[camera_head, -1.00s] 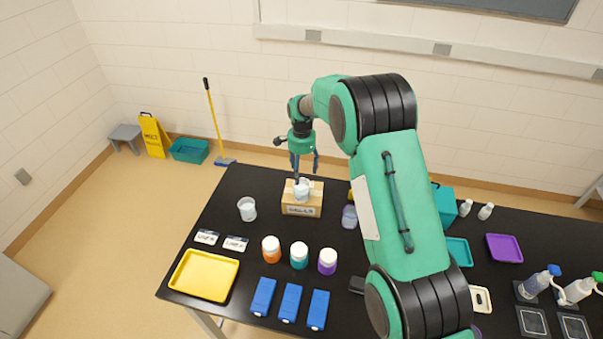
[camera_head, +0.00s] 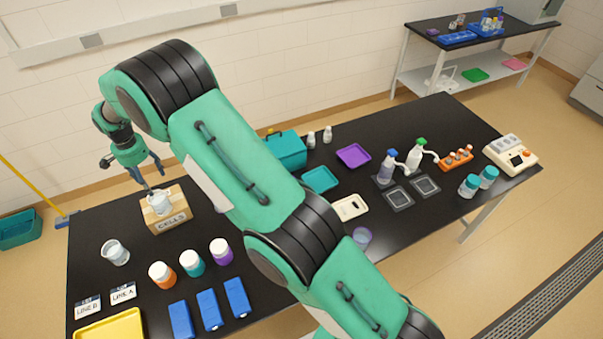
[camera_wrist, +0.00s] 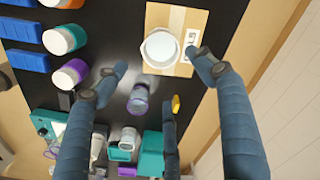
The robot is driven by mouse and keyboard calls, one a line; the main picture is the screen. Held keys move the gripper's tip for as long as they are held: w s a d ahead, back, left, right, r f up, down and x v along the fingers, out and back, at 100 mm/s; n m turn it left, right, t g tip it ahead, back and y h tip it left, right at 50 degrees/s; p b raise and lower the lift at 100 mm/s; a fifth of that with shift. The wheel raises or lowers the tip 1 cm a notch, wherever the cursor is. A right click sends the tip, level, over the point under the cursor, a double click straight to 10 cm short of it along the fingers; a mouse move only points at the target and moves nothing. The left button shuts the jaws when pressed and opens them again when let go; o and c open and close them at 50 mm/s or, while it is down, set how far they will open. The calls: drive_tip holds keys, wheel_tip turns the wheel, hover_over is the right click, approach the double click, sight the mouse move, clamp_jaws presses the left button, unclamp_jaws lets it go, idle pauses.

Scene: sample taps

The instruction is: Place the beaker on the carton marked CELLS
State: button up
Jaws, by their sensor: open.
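The carton marked CELLS (camera_head: 170,218) is a small brown box on the black table, at the left in the head view; it also shows at the top of the wrist view (camera_wrist: 190,22). A pale, clear beaker (camera_head: 159,203) stands upright on its top, and its round rim shows in the wrist view (camera_wrist: 160,48). My gripper (camera_head: 156,181) is above the beaker. In the wrist view its fingers (camera_wrist: 162,72) are spread wide and empty, with the beaker beyond them. A second clear beaker (camera_head: 116,252) stands on the table, left of the carton.
Orange, teal and purple jars (camera_head: 192,263) stand in front of the carton, with blue boxes (camera_head: 209,310) before them. Line cards (camera_head: 123,293) and a yellow tray (camera_head: 110,328) are at the front left. A teal case (camera_head: 287,150) is behind my arm.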

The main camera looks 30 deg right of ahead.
drive_tip(key=s+d+r+n+t, duration=0.1)
drive_tip(key=s+d+r, duration=0.4)
drive_tip(key=d+r, duration=0.4)
drive_tip(key=s+d+r+n+t, duration=0.1)
drive_tip(key=s+d+r, duration=0.5)
drive_tip(key=r, duration=0.6)
drive_tip(key=s+d+r+n, duration=0.1)
drive_tip(key=s+d+r, duration=0.4)
drive_tip(key=d+r, duration=0.4)
drive_tip(key=s+d+r+n+t, duration=0.1)
drive_tip(key=s+d, duration=0.4)
drive_tip(key=s, duration=0.6)
drive_tip(key=s+d+r+n+t, duration=0.1)
drive_tip(key=s+d, duration=0.4)
drive_tip(key=s, duration=0.6)
drive_tip(key=s+d+r+n+t, duration=0.1)
drive_tip(key=s+d, duration=0.4)
drive_tip(key=s, duration=0.6)
drive_tip(key=shift+s+d+r+n, duration=0.3)
drive_tip(key=shift+d+r+n, duration=0.15)
drive_tip(key=shift+r, duration=0.5)
wheel_tip(320, 180, down, 17)
drive_tip(key=b, duration=1.7)
